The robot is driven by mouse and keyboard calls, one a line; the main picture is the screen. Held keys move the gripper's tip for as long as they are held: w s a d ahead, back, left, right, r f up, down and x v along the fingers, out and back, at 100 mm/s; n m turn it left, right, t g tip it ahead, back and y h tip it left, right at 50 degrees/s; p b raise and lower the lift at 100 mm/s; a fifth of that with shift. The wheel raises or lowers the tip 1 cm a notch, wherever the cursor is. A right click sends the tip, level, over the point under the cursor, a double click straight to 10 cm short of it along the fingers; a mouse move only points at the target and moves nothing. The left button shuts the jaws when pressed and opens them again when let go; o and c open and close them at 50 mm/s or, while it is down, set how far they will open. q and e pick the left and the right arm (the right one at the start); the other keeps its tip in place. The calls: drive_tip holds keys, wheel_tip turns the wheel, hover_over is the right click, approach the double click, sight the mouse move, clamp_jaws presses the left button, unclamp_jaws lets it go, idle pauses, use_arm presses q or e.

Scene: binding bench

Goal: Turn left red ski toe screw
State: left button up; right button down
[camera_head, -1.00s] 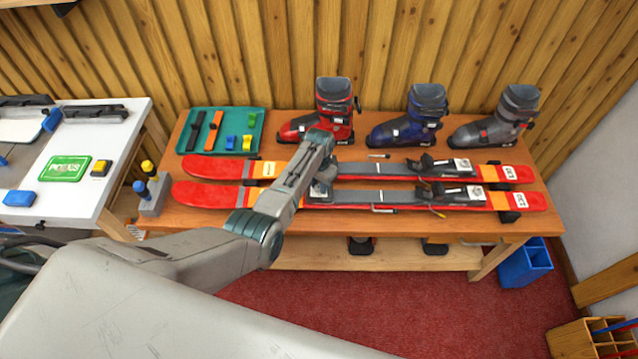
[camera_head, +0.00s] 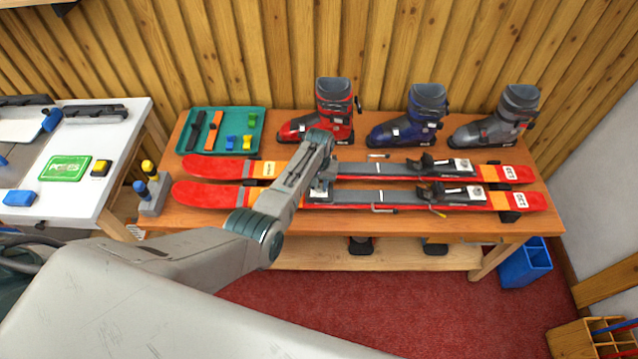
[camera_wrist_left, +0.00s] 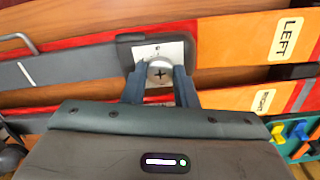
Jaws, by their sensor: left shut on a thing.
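Two red skis lie side by side on the wooden bench. The nearer one, the left red ski (camera_head: 210,194), carries the LEFT label (camera_wrist_left: 286,38) in the left wrist view. Its toe screw (camera_wrist_left: 159,73) is a round, cross-slotted head on a pale plate of the toe piece. My left gripper (camera_head: 321,193) points down at this toe piece. In the left wrist view its two fingers (camera_wrist_left: 159,80) stand either side of the screw head, shut on it. In the head view the wrist hides the screw. My right gripper is in neither view.
The right ski (camera_head: 218,167) lies just behind. Red (camera_head: 335,112), blue (camera_head: 410,118) and grey (camera_head: 502,118) boots stand along the back. A green tray (camera_head: 258,118) of straps is at back left. A screwdriver holder (camera_head: 152,206) stands at the bench's left end.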

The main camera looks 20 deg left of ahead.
use_arm(q)
drive_tip(key=o, duration=1)
drive_tip(key=shift+r, duration=0.15)
wheel_tip(320, 180, up, 11)
drive_tip(key=b, duration=0.2)
drive_tip(key=shift+f+b, duration=0.2)
drive_tip(key=shift+b, duration=0.1)
